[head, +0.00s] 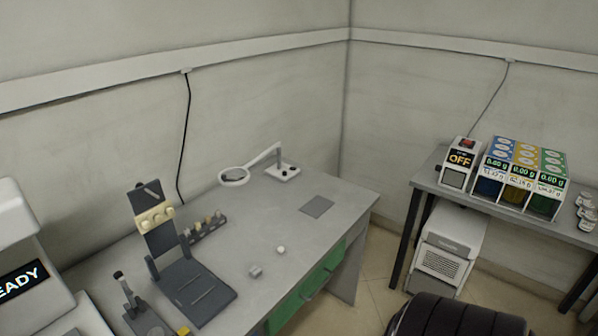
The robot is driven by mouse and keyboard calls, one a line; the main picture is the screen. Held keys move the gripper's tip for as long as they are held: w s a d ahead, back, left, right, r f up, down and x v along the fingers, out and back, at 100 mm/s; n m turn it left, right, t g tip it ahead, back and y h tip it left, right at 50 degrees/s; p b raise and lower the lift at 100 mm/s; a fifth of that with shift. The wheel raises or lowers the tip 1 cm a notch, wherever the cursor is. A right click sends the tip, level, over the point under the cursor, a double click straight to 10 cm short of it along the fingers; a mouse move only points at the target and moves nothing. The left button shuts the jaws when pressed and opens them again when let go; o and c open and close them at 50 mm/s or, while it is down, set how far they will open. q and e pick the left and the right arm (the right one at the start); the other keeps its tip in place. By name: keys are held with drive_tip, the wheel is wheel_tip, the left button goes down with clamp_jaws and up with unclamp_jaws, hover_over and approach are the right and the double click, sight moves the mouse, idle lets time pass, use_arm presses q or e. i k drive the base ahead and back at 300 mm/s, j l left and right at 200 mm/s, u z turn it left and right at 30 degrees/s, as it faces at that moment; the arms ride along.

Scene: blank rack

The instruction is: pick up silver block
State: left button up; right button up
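A small silver-grey block (255,271) lies on the grey desk (268,215), near its front edge and right of the dark stand. A small pale round piece (281,249) lies a little behind it and to the right, apart from it. Neither of my grippers shows in the head view. Nothing touches the block.
A dark stand (205,290) with an upright panel and a rack of small pieces (205,227) are left of the block. A magnifier lamp (234,176) and flat grey pad (317,207) are behind. A black rounded shape (455,318) is at bottom right. Green drawers (308,284) face front.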

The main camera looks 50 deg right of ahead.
sight(255, 272)
drive_tip(key=z, duration=1.3)
drive_tip(key=i+l+u, duration=0.15)
drive_tip(key=l+u, duration=0.25)
drive_tip(key=i+l+u, duration=0.1)
drive_tip(key=l+u, duration=0.3)
drive_tip(key=l, duration=0.15)
drive_tip(key=l+u, duration=0.4)
drive_tip(key=l, duration=0.1)
